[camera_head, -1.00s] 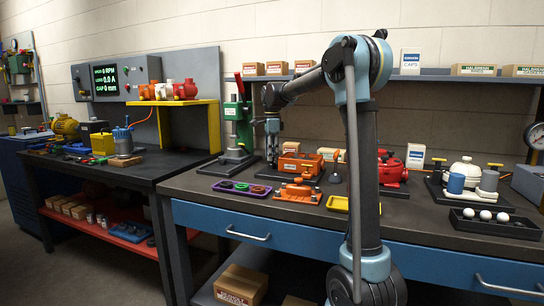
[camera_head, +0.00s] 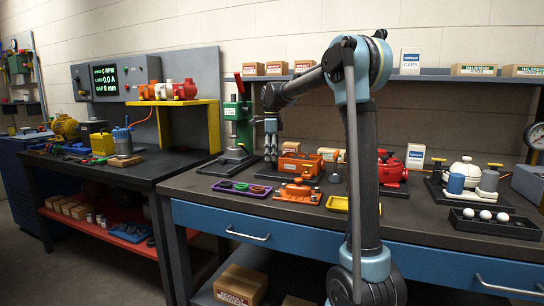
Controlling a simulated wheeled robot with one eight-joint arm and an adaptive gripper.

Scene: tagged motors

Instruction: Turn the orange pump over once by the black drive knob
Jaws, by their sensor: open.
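An orange pump (camera_head: 300,165) sits on the right bench, behind a purple tray and an orange fixture. I cannot make out its black drive knob with certainty; the area at its left end is dark and small. My gripper (camera_head: 271,161) points down just left of the orange pump, with its fingers open and nothing seen between them. It looks close to the pump's left end, but I cannot tell whether it touches anything.
A purple tray (camera_head: 242,188) with several round parts, an orange fixture (camera_head: 297,193) and a yellow tray (camera_head: 338,204) lie in front. A green press (camera_head: 238,125) stands to the left. A red pump (camera_head: 392,170) and a white-domed unit (camera_head: 463,170) stand to the right.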

